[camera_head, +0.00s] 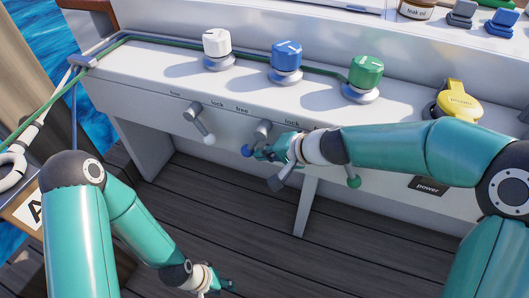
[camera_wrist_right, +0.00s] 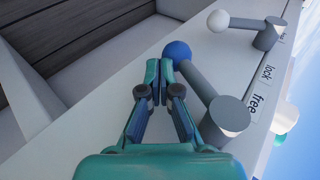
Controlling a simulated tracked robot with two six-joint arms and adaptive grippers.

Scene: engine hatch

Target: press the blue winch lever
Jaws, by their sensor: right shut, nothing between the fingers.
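The blue winch lever is a grey arm with a round blue knob (camera_head: 247,150) on the front face of the white console. It hangs down and leans left in the head view, toward the "free" label. My right gripper (camera_head: 259,153) is right beside the knob, its fingers shut and empty. In the right wrist view the right fingertips (camera_wrist_right: 158,66) are close against the blue knob (camera_wrist_right: 178,52); whether they touch I cannot tell. My left gripper (camera_head: 226,286) is low over the deck, far from the lever, too small to tell its opening.
A white-knobbed lever (camera_head: 208,138) is left of the blue one, and a green-knobbed lever (camera_head: 353,182) is to the right. White (camera_head: 216,42), blue (camera_head: 286,55) and green (camera_head: 365,71) winches stand on the console top. Dark deck planks (camera_head: 260,245) lie below.

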